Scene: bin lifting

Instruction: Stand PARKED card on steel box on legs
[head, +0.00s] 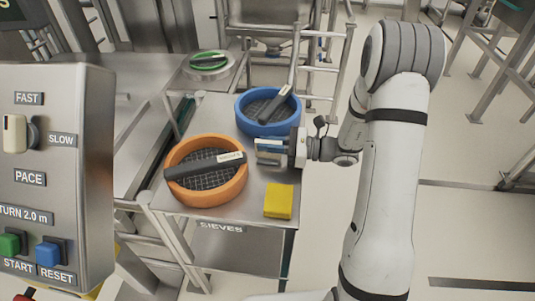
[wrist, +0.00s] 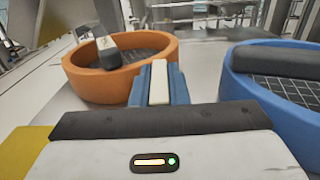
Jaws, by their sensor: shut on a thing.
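My gripper (head: 268,152) is over the sieve table, between the orange and blue sieves. In the wrist view its blue-grey fingers (wrist: 160,84) are shut on a narrow cream-white piece (wrist: 159,80), seen end-on. No lettering shows on this piece, so I cannot tell whether it is the PARKED card. A steel box (head: 272,12) with a framework of legs stands at the top of the head view, cut by the edge. I cannot tell for sure that it is the task's box.
The steel table (head: 210,105) holds an orange sieve (head: 187,196), a blue sieve (head: 260,127) and a yellow block (head: 278,201). A green ring (head: 208,60) lies farther back. A steel control panel (head: 85,185) fills the left. Floor is open at right.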

